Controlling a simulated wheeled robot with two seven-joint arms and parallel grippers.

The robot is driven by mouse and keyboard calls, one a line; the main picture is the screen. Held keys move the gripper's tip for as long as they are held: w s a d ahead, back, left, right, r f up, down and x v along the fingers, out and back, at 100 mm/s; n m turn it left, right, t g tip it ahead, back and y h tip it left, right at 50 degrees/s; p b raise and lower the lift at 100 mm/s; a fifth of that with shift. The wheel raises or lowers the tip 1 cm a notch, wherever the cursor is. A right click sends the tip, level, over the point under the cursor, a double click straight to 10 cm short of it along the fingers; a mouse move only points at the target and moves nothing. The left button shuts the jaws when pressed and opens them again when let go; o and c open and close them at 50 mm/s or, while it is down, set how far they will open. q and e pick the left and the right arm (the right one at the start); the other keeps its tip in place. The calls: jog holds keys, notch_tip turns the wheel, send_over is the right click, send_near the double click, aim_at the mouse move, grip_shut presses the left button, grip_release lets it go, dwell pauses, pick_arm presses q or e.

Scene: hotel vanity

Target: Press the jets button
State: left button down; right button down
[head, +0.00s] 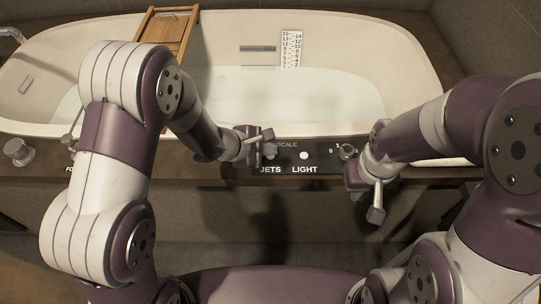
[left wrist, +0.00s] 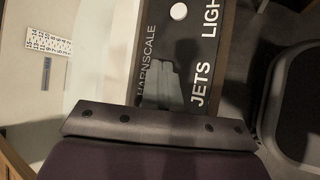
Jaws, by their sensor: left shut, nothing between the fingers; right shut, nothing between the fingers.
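The control panel (head: 285,160) on the tub's front edge carries printed JETS and LIGHT labels. The JETS label (head: 270,169) also shows in the left wrist view (left wrist: 201,86). My left gripper (head: 268,148) is shut and empty, directly over the panel just above the JETS label. Its closed fingers (left wrist: 161,82) show beside the JETS lettering in the left wrist view. The jets button itself is hidden behind the gripper, and I cannot tell whether the fingers touch it. My right gripper (head: 376,212) is shut and empty, in front of the tub's edge, to the right of the panel.
The white light button (head: 304,155) is just right of my left gripper. A small knob (head: 347,151) stands further right. The bathtub (head: 225,55) lies behind, with a wooden tray (head: 165,28) across it and a number chart (head: 291,48) on its far wall.

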aim_at(268, 158)
pick_arm(q)
jog(key=shift+f+b, duration=0.3)
jog(key=shift+b, duration=0.2)
dwell(0.7)
dwell(0.3)
jog(key=shift+r+p, duration=0.45)
jog(key=shift+r, duration=0.35)
notch_tip(268, 158, up, 5)
jog(key=p, duration=0.3)
jog(key=shift+p, duration=0.3)
dwell(0.4)
